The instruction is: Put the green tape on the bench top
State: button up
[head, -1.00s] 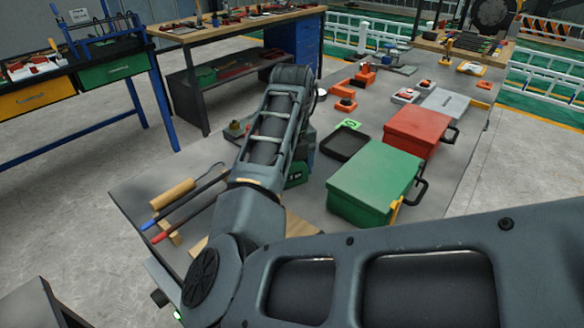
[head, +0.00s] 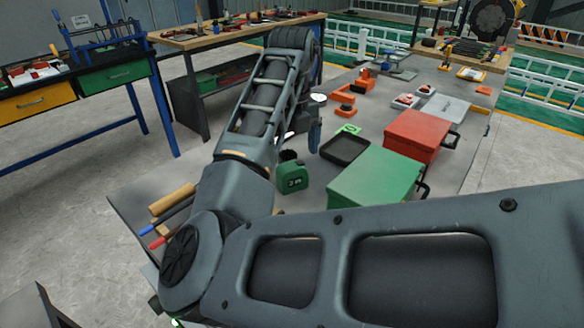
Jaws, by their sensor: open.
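The green tape (head: 292,178), a boxy green case with a pale marking on its front, stands on the grey bench top (head: 317,176). It is in the middle of the head view, left of the green toolbox. My gripper (head: 302,138) is just above and beyond it, mostly hidden behind my forearm. A blue-grey finger part shows at its right side. The gripper is open and appears apart from the tape. A dark round shape is at the tape's top, and I cannot tell what it belongs to.
A green toolbox (head: 372,178), a red toolbox (head: 416,134) and a black tray (head: 345,149) stand to the right. A small green square item (head: 348,129) lies behind the tray. Wooden-handled tools (head: 172,200) lie at the left. Orange parts (head: 345,110) are farther back.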

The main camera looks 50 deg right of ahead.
aim_at(292, 166)
notch_tip(292, 166, up, 5)
dwell(0.3)
dwell(0.4)
